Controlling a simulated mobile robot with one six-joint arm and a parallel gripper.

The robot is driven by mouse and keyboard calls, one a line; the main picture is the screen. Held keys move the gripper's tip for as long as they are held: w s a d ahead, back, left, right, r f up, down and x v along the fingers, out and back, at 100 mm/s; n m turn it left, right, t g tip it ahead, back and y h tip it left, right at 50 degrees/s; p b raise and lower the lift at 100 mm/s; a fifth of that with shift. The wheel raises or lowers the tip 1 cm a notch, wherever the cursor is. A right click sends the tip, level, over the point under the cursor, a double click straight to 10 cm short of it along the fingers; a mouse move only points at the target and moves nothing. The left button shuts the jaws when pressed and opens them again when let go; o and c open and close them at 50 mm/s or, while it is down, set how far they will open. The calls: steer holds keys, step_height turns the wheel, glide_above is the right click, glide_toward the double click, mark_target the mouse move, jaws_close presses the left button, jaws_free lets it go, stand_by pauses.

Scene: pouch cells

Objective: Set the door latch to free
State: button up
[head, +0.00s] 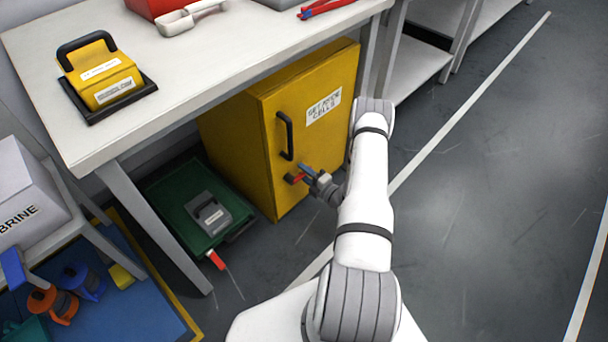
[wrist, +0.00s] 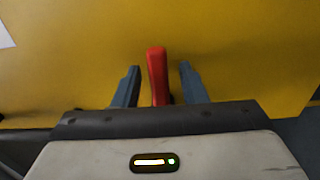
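The yellow cabinet (head: 310,125) stands under the bench with its door closed; its label reads "SET ASIDE CELLS". The red door latch (head: 294,179) is low on the door, below the black handle (head: 285,136). In the wrist view the red latch (wrist: 157,75) stands between the two fingers, with a gap on each side. My gripper (head: 306,174) is at the latch, and its fingers (wrist: 158,88) are open around it. I cannot tell any contact. The latch's markings are not visible.
A green tray (head: 178,193) with a grey device (head: 208,213) lies on the floor left of the cabinet. The white bench (head: 185,60) overhangs the cabinet and carries a yellow case (head: 100,75). A blue mat (head: 135,300) lies at lower left. The floor at right is clear.

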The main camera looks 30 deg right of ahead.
jaws_close()
stand_by(0.4)
